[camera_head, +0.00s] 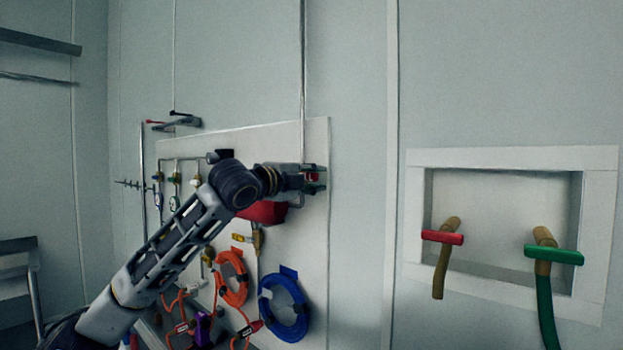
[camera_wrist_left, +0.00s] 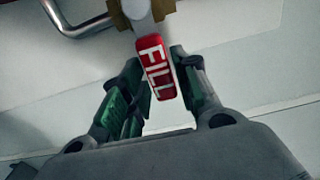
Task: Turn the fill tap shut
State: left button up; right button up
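The fill tap has a red handle lettered FILL, which shows large in the left wrist view (camera_wrist_left: 157,68). Its upper end meets a brass and grey fitting (camera_wrist_left: 141,10). The rest of the tap is hidden by the gripper. My right gripper is not in view.
A bent metal pipe (camera_wrist_left: 75,27) runs near the tap. Below my arm hang an orange hose coil (camera_head: 232,277) and a blue coil (camera_head: 284,307). A wall recess (camera_head: 510,157) at right holds a red-handled tap (camera_head: 442,237) and a green-handled tap (camera_head: 553,254).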

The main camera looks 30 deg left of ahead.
aim_at(310, 178)
pick_arm(q)
jog(key=shift+o, duration=0.5)
jog(key=shift+a, duration=0.1)
jog(key=shift+s, duration=0.1)
jog(key=shift+s+a, duration=0.15)
jog(key=shift+s, duration=1.55)
jog(key=shift+s, duration=0.3)
jog(key=shift+s, duration=0.4)
